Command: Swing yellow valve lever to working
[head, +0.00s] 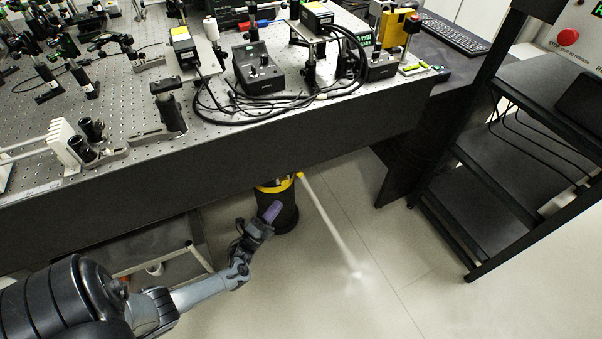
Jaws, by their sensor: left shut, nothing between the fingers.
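A black cylindrical leg (286,218) stands on the floor under the bench, with a yellow band (272,187) around its upper part. A small yellow part (299,175), which looks like the valve lever, sticks out at the band's right side. A pale white jet streams from it down to the floor on the right. The lever's exact angle is too small to tell. My left gripper (271,212) is shut and empty, its purple fingertips in front of the leg, below and left of the yellow part. My right gripper is not in view.
The optical bench (300,148) overhangs the leg, its front edge just above the yellow band. A light frame (165,260) stands under the bench at left. A black shelf rack (520,165) stands at right. The floor (390,295) between is clear.

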